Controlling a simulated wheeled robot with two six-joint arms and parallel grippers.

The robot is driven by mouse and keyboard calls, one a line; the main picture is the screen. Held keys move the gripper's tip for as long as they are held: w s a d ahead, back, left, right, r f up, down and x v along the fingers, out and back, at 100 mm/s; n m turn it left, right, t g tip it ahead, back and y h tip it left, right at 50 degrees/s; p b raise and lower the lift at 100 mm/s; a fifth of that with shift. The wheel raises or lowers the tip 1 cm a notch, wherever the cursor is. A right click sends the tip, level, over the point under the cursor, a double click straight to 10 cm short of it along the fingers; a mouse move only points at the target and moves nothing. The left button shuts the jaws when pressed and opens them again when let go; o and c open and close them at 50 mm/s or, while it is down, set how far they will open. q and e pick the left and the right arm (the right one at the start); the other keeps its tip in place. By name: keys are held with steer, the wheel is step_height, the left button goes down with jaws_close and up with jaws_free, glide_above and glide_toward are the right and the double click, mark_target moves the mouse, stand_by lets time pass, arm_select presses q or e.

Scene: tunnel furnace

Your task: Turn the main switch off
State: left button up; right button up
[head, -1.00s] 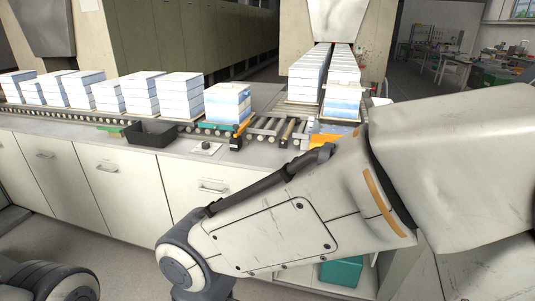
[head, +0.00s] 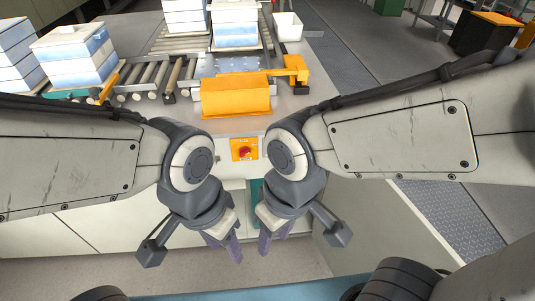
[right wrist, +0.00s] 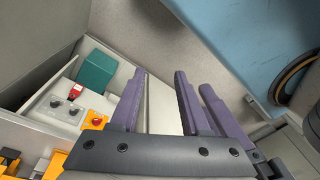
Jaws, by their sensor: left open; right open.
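My left gripper (head: 223,243) and right gripper (head: 273,240) hang side by side, pointing down, below and nearer to me than the plate. Both are open and empty, with purple fingers. In the right wrist view my right gripper (right wrist: 160,80) shows its fingers apart. A small yellow plate with an orange-red knob (right wrist: 96,120) shows at lower left there and seems to be the same switch.
A yellow box-like part (head: 235,97) sits on the counter edge above the plate. Stacked white-blue blocks (head: 76,56) stand by the roller conveyor (head: 140,80). A white bin (head: 288,25) is behind. A teal box (right wrist: 97,70) lies near the cabinet. Floor below the grippers is clear.

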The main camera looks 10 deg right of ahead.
steer(key=w+a+f+m+t+y+b, duration=0.1)
steer(key=w+a+f+b, duration=0.15)
steer(key=f+b, duration=0.65)
steer(key=w+a+f+m+t+b, duration=0.15)
steer(key=w+f+b, duration=0.25)
steer(key=f+b, duration=0.5)
steer(key=w+a+f+m+t+y+b, duration=0.25)
steer(key=w+a+f+m+b, duration=0.3)
steer(key=w, duration=0.55)
steer(key=m+t+h+b, duration=0.5)
steer(key=m+t+b, duration=0.6)
steer(key=t+b, duration=0.15)
glide_toward(245, 155)
steer(key=shift+y, duration=0.25)
steer(key=w+b, duration=0.1)
steer(key=w, duration=0.7)
steer(key=shift+w+f, duration=0.15)
steer(key=shift+w, duration=0.1)
jaws_close()
